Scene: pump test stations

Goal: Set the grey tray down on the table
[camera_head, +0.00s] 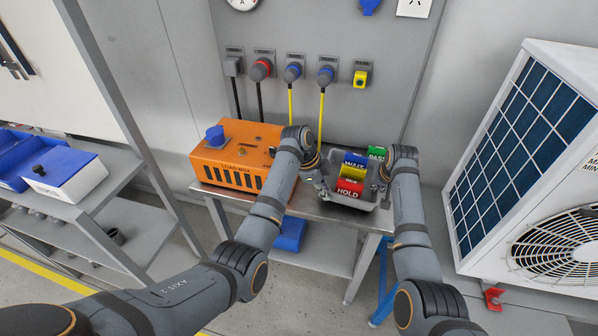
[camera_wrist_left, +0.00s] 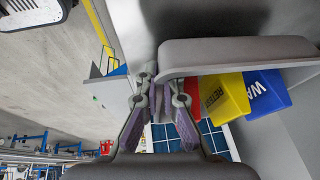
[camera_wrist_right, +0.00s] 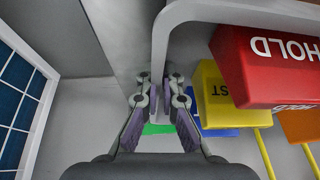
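The grey tray (camera_head: 357,204) is over the right part of the metal table (camera_head: 310,209) and looks about level. It carries a red HOLD block (camera_head: 348,189), a yellow RETEST block (camera_wrist_left: 226,98), a blue WAIT block (camera_wrist_left: 265,92) and a green block (camera_head: 377,152). My left gripper (camera_wrist_left: 158,92) is shut on the tray's wall at its left end. My right gripper (camera_wrist_right: 159,90) is shut on the wall at the right end. Whether the tray's underside touches the table or hangs just above it, I cannot tell.
An orange load box (camera_head: 238,155) stands on the table left of the tray. Sockets with yellow cables (camera_head: 321,110) hang on the wall behind. A large white unit with a fan (camera_head: 530,150) stands at the right. A shelf with blue bins (camera_head: 62,168) is at the left.

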